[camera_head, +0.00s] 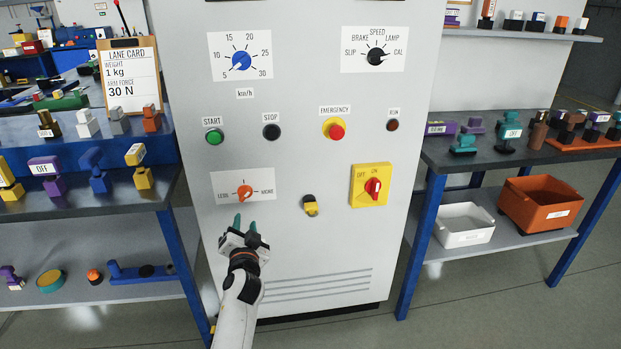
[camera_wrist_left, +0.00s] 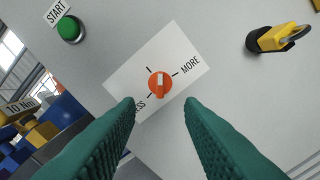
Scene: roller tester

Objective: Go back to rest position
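My left gripper (camera_head: 245,224) is in front of the lower left part of the grey control cabinet (camera_head: 300,155), just below the orange LESS/MORE knob (camera_head: 244,192). In the left wrist view its two green fingers (camera_wrist_left: 160,115) are apart, with nothing between them. The orange knob (camera_wrist_left: 160,84) shows beyond the fingertips on its white label, apart from the fingers. My right gripper is not in either view.
The cabinet carries a green START button (camera_head: 214,137), a red EMERGENCY button (camera_head: 336,130), a yellow padlock (camera_head: 310,205) and a red-yellow switch (camera_head: 371,185). Loaded shelves (camera_head: 90,205) stand left; a blue-legged table (camera_head: 425,235) with bins stands right.

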